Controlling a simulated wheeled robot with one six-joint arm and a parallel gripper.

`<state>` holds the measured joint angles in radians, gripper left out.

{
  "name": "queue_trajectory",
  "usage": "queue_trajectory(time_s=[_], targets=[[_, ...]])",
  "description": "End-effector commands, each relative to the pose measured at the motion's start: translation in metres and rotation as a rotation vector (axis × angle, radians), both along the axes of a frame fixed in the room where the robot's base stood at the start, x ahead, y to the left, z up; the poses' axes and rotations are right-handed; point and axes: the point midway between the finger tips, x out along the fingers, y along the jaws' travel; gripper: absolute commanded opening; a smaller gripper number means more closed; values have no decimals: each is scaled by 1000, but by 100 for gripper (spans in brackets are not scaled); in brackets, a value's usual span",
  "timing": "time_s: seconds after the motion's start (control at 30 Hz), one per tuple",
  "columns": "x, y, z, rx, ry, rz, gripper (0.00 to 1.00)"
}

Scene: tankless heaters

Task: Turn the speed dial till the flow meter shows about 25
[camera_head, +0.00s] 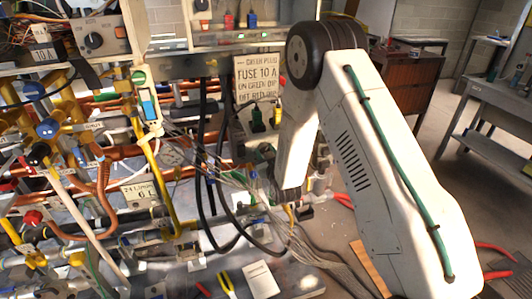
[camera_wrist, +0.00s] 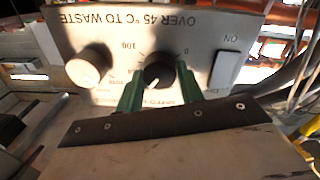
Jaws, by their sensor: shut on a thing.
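In the wrist view the speed dial (camera_wrist: 158,73) is a round black knob with a white pointer line, on a pale metal panel (camera_wrist: 205,22) seen upside down. Marks 0 and 100 are printed around it. My gripper (camera_wrist: 160,84) has its two green fingers on either side of the dial, shut on it. The pointer line is seen toward the lower left of the knob. In the head view my arm hides the dial.
A cream knob (camera_wrist: 88,66) is left of the dial and a white ON switch (camera_wrist: 226,68) is right of it. Black hoses (camera_head: 203,150) and loose grey wires (camera_head: 235,185) hang near my arm. A workbench (camera_head: 500,105) stands at the right, with open floor before it.

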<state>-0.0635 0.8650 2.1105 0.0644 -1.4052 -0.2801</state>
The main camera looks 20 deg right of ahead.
Motion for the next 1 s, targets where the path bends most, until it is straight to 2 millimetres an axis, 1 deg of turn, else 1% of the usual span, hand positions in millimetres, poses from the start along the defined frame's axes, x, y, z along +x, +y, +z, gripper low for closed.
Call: queue_trajectory(time_s=[0.1, 0.3, 0.33, 0.37, 0.4, 0.67, 0.77, 0.87, 1.0], targets=[[0, 0, 0, 34, 0, 0, 14], [0, 0, 0, 34, 0, 0, 14], [0, 0, 0, 34, 0, 0, 40], [0, 0, 0, 33, 0, 0, 48], [0, 0, 0, 33, 0, 0, 59], [0, 0, 0, 33, 0, 0, 59], [-6, 0, 0, 33, 1, 0, 59], [-18, 0, -1, 33, 3, 0, 59], [-44, 0, -1, 33, 3, 0, 59]])
